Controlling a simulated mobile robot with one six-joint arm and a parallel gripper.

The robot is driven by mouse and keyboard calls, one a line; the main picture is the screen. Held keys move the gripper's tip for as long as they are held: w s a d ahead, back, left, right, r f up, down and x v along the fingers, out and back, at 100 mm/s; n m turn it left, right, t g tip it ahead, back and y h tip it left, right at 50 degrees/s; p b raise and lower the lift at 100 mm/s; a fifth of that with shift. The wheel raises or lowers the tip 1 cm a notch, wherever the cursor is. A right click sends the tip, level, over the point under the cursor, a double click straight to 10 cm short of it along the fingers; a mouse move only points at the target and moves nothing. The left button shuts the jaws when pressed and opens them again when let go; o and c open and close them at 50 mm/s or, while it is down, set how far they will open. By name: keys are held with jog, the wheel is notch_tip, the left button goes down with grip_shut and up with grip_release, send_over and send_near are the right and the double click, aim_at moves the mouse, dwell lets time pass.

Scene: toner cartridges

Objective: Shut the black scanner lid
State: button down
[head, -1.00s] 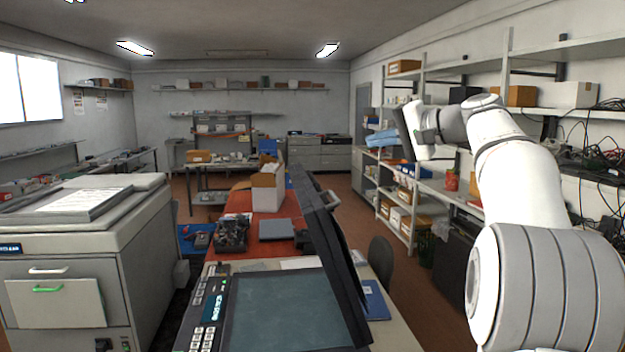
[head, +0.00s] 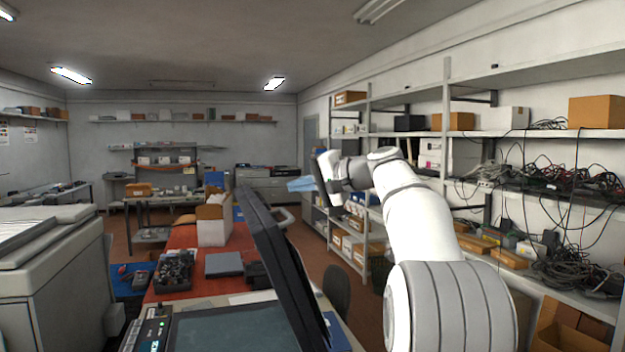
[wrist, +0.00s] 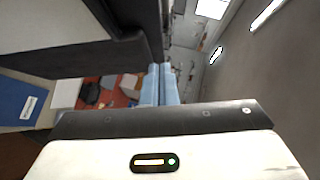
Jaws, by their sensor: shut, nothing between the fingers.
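The black scanner lid (head: 284,262) stands raised and steeply tilted along the right side of the scanner, above its dark glass (head: 235,330). The scanner is cut off by the bottom of the head view. My gripper (head: 291,185), with pale blue fingers, is to the right of the lid at about the height of its top edge, and no contact shows. In the wrist view the fingers of my gripper (wrist: 158,68) are together and empty. The dark lid (wrist: 75,58) fills the upper left there, close beside the fingers.
A large grey copier (head: 50,270) stands on the left. A cardboard box (head: 213,220) and a grey flat device (head: 224,265) are on the red table top beyond the scanner. Shelves (head: 480,135) with boxes and cables line the right wall. A chair (head: 337,288) stands right of the table.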

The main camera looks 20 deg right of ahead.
jog(key=a, duration=0.1)
jog(key=w+a+f, duration=0.1)
jog(key=a, duration=0.1)
jog(key=w+a+p, duration=0.1)
jog(key=a, duration=0.1)
jog(key=shift+w+f, duration=0.15)
jog(key=shift+f, duration=0.1)
jog(key=shift+a+f, duration=0.1)
jog(key=shift+a, duration=0.3)
jog(key=shift+a+f, duration=0.15)
jog(key=shift+f, duration=0.05)
